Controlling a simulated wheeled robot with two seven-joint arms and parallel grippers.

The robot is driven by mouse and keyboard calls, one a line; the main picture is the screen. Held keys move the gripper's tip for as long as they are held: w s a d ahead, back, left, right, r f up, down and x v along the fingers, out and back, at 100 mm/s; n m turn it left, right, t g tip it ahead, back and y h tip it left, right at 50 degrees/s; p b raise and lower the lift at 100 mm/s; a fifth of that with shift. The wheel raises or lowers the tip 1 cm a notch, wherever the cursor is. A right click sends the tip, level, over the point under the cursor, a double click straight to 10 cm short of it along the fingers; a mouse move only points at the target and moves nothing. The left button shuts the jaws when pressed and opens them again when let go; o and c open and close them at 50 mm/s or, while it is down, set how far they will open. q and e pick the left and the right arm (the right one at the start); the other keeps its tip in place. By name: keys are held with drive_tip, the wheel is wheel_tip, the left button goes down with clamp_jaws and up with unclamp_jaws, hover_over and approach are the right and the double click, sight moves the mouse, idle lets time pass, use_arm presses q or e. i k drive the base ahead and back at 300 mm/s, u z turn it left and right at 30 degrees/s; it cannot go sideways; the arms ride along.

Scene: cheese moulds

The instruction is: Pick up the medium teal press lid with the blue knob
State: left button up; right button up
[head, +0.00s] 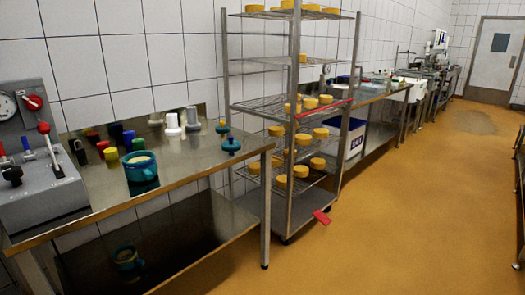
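A teal lid with a blue knob (231,144) lies near the right end of the steel table (190,178). A smaller lid (222,128) with a greyish knob sits just behind it; its colour is hard to tell. A teal cup-like mould (140,166) with a handle and pale contents stands toward the left of the table. The picture is too small to judge lid sizes surely. Neither of my grippers is in view.
A grey control box (40,195) with red knobs fills the table's left end. Several white, grey and coloured pieces (172,123) stand along the back. A wire rack (290,110) with yellow cheeses stands right of the table. The floor (400,220) in front is open.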

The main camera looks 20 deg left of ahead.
sight(231, 144)
drive_tip(key=z, duration=0.2)
drive_tip(key=i, duration=1.45)
drive_tip(key=u, duration=0.95)
drive_tip(key=i, duration=1.05)
drive_tip(key=u, duration=1.55)
drive_tip(key=i, duration=0.15)
drive_tip(key=z, duration=0.05)
